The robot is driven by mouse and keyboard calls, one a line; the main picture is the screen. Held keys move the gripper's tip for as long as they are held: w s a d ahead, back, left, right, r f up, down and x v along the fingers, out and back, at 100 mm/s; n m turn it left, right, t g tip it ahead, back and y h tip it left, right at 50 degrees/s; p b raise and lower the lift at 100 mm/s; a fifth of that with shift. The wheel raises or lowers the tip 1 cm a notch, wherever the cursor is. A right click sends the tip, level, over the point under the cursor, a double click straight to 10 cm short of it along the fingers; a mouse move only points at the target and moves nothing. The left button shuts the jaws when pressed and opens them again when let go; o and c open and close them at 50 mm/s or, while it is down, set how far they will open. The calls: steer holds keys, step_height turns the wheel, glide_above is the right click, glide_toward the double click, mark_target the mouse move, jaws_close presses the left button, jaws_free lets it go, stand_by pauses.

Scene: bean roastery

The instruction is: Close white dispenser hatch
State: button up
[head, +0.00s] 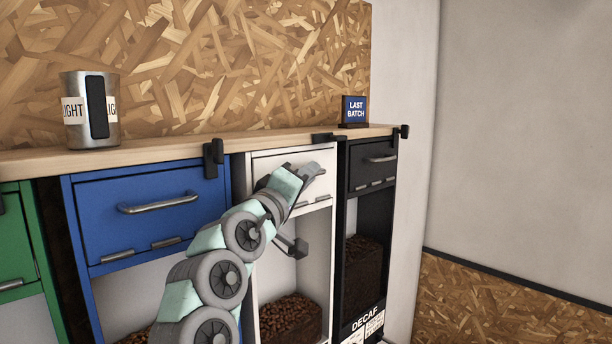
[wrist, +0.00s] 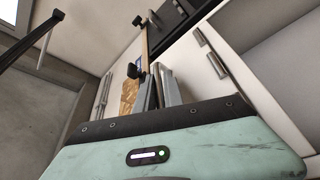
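The white dispenser (head: 327,225) stands between the blue and black ones. Its white hatch (head: 263,163) is the panel at the top, partly hidden by my arm. It looks upright or nearly so; I cannot tell whether it is fully shut. A hinge-like grey bar shows low on its front. My gripper (head: 316,171) is in front of the hatch's upper right part, pointing right.
The blue dispenser (head: 88,205) and black dispenser (head: 392,210) have shut hatches. A wooden shelf (head: 190,143) runs above, with a metal LIGHT canister (head: 76,88) and a LAST BATCH sign (head: 354,110). Beans (head: 290,318) show below the white hatch. The right side is free.

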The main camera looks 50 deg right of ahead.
steer(key=shift+o, duration=0.6)
steer(key=b+v, duration=0.3)
steer(key=v, duration=0.7)
steer(key=shift+a, duration=0.4)
steer(key=shift+s+f, duration=0.1)
